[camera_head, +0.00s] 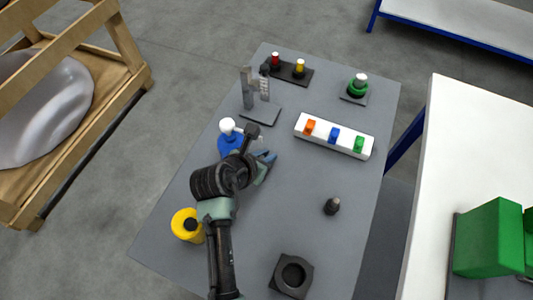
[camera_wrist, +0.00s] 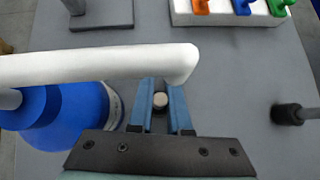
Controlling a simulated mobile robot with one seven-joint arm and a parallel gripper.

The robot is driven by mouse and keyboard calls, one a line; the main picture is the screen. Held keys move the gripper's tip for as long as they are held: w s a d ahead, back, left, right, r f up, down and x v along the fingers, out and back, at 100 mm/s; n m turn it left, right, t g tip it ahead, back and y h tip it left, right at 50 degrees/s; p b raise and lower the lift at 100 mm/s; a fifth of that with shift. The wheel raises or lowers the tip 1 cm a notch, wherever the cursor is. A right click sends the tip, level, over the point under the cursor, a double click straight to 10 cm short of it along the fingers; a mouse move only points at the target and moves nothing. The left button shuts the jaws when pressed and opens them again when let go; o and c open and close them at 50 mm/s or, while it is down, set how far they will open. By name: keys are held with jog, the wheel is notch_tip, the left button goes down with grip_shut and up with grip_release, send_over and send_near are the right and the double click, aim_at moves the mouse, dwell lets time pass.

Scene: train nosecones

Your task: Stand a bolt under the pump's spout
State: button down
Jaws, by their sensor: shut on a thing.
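The pump is a blue bottle (camera_head: 231,146) with a white head, left of centre on the grey table. In the wrist view its blue body (camera_wrist: 75,125) is at left and its white spout (camera_wrist: 110,65) reaches right across the picture. My gripper (camera_head: 266,160) is beside the pump, low over the table. In the wrist view its blue fingers (camera_wrist: 160,103) are shut on a bolt (camera_wrist: 160,99), of which only the pale round end shows, close to the spout's tip. My arm hides this bolt in the head view. Another dark bolt (camera_head: 332,206) stands apart; it also shows in the wrist view (camera_wrist: 288,113).
A white block (camera_head: 302,122) with orange, blue and green pieces lies behind my gripper. A metal bracket stand (camera_head: 258,112) is farther back. A yellow can (camera_head: 184,226) stands near my arm, and a black holed block (camera_head: 290,276) at the front. The table's right-middle is mostly clear.

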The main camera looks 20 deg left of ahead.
jog(key=c, duration=0.9)
grip_release()
jog(key=shift+o, duration=0.2)
jog(key=shift+s+r, duration=0.15)
jog(key=shift+r, duration=0.15)
jog(key=p+v, duration=0.2)
jog(key=v, duration=0.9)
jog(key=shift+s, duration=0.2)
jog(key=shift+r, duration=0.1)
